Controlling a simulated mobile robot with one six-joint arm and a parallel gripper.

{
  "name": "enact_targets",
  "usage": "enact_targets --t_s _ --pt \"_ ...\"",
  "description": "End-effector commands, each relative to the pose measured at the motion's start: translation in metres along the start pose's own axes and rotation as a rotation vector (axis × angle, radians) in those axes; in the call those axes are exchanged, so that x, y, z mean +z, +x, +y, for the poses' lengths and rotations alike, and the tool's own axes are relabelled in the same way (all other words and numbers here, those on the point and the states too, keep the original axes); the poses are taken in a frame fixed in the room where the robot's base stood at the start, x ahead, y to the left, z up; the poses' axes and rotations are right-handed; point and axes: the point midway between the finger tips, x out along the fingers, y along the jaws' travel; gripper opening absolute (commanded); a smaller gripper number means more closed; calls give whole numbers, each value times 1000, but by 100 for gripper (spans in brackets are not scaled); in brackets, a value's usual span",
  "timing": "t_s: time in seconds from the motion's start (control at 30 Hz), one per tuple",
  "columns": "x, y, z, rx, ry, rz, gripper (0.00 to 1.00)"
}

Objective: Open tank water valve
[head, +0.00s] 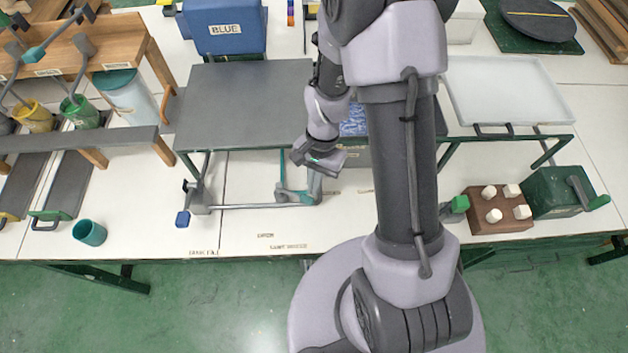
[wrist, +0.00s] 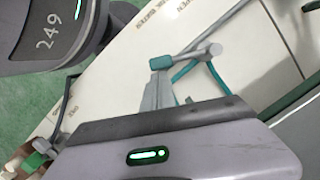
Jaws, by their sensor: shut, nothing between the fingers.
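A grey pipe (head: 245,207) runs along the front of the white table, below a grey board. At its right end is a grey and teal valve-like fitting (head: 298,192); it also shows in the wrist view (wrist: 188,62), with a teal lever. At the pipe's left end is another grey fitting (head: 200,197) with a blue knob (head: 182,218). I cannot tell for sure which is the tank water valve. My gripper (head: 322,162) is shut and empty, just above and right of the teal fitting, seemingly apart from it. Its body covers the lower part of the wrist view.
A blue-topped tank (head: 354,122) is partly hidden behind my arm. A grey board (head: 243,98) on a frame stands left, a white tray (head: 508,90) right. A brown block with white pegs (head: 499,212) and a green box (head: 556,192) sit at right. The front table strip is mostly clear.

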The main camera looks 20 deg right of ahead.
Motion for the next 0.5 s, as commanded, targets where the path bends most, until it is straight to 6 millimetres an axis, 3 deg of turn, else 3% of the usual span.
enact_targets --t_s 0.5 --pt "3 0 1 -8 30 0 0"
